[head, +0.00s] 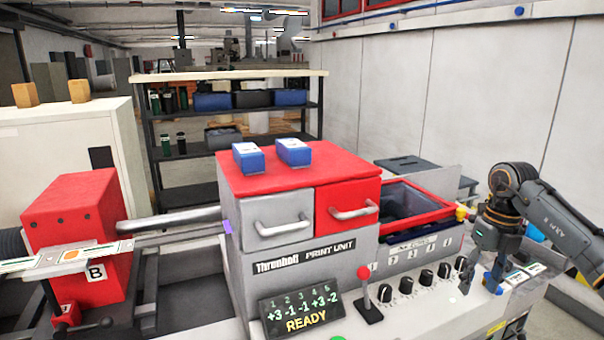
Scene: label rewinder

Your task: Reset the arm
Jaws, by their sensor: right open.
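My right arm (558,218) comes in from the right edge, bent at the elbow, with its forearm hanging down over the right end of the machine's control panel. My right gripper (480,284) points down with its fingers apart and nothing visible between them. It is close to the panel, right of the row of black knobs (426,277) and beside some small labelled cards (524,274). I cannot tell whether the fingertips touch the panel. My left gripper is not in view.
The grey print unit (290,272) with a red top (255,180) stands in the middle. A red-knobbed lever (364,290) rises from the panel left of the knobs. An open bin (440,211) with a red rim lies behind the panel. A red block (75,208) is at left.

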